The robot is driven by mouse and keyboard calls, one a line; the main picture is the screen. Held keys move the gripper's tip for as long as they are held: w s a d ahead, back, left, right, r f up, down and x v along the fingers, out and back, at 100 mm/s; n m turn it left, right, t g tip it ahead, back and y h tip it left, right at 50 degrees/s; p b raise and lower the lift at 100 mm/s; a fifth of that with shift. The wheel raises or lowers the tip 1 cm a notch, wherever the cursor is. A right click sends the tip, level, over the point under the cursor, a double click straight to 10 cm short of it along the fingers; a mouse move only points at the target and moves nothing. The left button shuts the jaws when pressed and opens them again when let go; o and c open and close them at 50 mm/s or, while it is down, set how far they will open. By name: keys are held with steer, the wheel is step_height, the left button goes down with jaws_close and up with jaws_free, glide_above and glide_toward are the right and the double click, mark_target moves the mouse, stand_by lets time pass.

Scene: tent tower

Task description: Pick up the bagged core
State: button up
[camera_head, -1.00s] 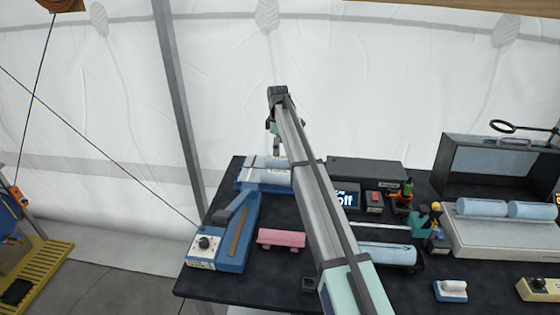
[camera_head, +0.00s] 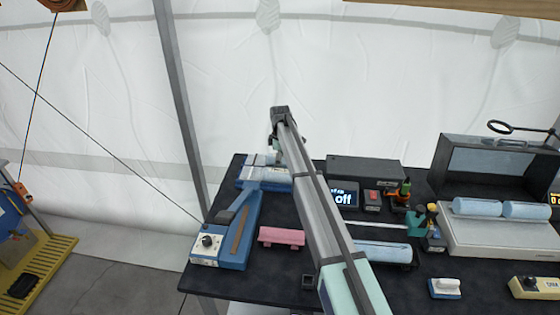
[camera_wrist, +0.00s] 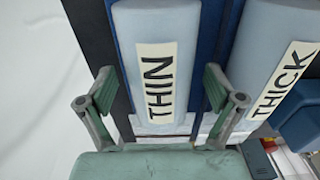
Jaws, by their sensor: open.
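In the wrist view a pale blue-grey cylinder labelled THIN (camera_wrist: 142,30) lies between the fingers of my open gripper (camera_wrist: 157,88). A second cylinder labelled THICK (camera_wrist: 275,50) lies to its right, outside the fingers. Both lie on a blue tray (camera_wrist: 213,40), which shows at the table's back left in the head view (camera_head: 247,180). My gripper (camera_head: 273,150) is at this tray; my arm hides part of it. Another light blue cylinder (camera_head: 383,252) lies in a dark holder at the table's middle. I cannot tell which cylinder is the bagged core.
A blue sealer-like device (camera_head: 222,250) with a knob stands at the front left, with a pink block (camera_head: 281,237) beside it. A white tray (camera_head: 500,240) with two light blue cylinders is at the right. A dark box (camera_head: 365,170) is at the back.

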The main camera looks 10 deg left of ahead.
steer(key=c, duration=1.6)
steer(key=shift+o, duration=0.2)
steer(key=shift+r, duration=0.1)
